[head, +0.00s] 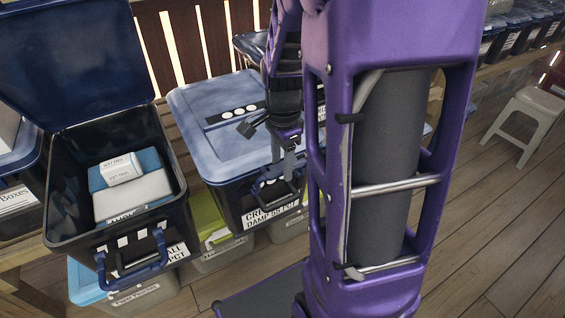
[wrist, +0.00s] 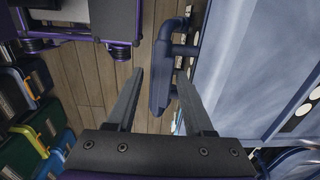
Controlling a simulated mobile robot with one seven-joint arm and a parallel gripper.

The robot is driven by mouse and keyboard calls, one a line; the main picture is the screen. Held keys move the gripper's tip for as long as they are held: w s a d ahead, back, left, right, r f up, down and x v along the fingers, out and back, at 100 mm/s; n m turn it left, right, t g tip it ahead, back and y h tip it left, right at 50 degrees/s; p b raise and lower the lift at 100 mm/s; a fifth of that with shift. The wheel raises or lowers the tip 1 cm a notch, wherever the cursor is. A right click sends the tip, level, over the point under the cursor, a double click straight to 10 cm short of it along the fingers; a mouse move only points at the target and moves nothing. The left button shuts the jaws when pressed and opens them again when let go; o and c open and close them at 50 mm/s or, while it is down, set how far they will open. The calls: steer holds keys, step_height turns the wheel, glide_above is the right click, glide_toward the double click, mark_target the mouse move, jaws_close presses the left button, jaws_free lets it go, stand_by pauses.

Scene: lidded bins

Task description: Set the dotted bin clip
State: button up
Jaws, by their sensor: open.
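The dotted bin (head: 229,203) is dark with a blue lid (head: 196,110) lying closed on it; three white dots mark the lid. Its blue clip (head: 273,195) is at the front wall above a label that begins "CRE". In the wrist view the clip's bar (wrist: 160,88) stands off from the bin on two short arms. My gripper (head: 290,172) is over the bin's front edge, fingers pointing down at the clip. In the wrist view my gripper (wrist: 160,71) is open, with the bar between its fingers. I cannot tell whether either finger touches it.
A striped bin (head: 62,205) with its lid (head: 72,60) raised stands at left, holding white and blue packs. Grey bins (head: 222,258) sit below. A stool (head: 519,122) stands at right on the wooden floor (head: 480,240). My purple arm hides part of the dotted bin's right side.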

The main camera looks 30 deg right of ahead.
jaws_close()
stand_by(1.3)
